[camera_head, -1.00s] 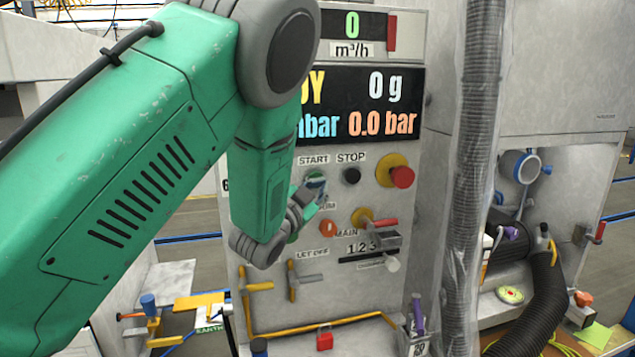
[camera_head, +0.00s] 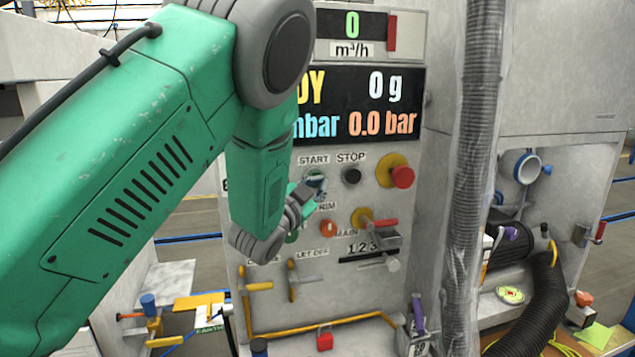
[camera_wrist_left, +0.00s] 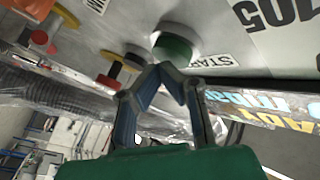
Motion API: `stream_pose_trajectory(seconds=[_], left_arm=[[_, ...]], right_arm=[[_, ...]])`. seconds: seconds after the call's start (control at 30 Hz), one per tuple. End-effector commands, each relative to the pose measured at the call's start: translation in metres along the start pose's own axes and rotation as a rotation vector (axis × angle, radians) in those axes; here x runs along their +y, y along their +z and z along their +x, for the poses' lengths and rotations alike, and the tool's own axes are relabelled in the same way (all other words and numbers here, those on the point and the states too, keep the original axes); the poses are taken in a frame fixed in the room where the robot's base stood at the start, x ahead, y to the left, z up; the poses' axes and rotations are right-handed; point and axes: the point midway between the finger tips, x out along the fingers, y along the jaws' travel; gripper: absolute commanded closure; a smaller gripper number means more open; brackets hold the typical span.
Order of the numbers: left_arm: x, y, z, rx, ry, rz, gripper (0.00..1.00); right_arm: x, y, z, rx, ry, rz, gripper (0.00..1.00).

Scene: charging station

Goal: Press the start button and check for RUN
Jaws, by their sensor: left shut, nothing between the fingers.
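The green start button (camera_wrist_left: 174,46) sits in a pale collar under the START label (camera_head: 313,160). In the head view only a little of the button shows behind my fingers. My left gripper (camera_head: 317,187) is shut and empty, with its fingertips at the button; in the wrist view the closed tips (camera_wrist_left: 167,68) lie just over its edge. I cannot tell if they touch it. The display (camera_head: 375,103) shows "DY" in yellow, "0 g" and "0.0 bar"; my arm hides its left part. No RUN shows in the visible part. My right gripper is not in view.
The black stop button (camera_head: 352,176) is right of start, then a red knob (camera_head: 402,177) on a yellow disc. An orange button (camera_head: 328,228) and a red-handled switch (camera_head: 380,223) sit below. A wrapped hose (camera_head: 475,180) hangs at the panel's right.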

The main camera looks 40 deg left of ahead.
Motion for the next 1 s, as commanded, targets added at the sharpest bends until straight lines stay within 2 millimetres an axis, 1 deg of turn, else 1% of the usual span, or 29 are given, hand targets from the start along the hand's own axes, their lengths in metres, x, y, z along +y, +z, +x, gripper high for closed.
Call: stream_pose_trajectory(seconds=[0.7,1.0], left_arm=[[-0.0048,0.0048,0.0062,0.0,-0.001,0.0,1.0],[-0.0042,0.0043,0.0058,0.0,-0.001,0.0,1.0]], right_arm=[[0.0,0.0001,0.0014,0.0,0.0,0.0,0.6],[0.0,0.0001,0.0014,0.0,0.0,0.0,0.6]])
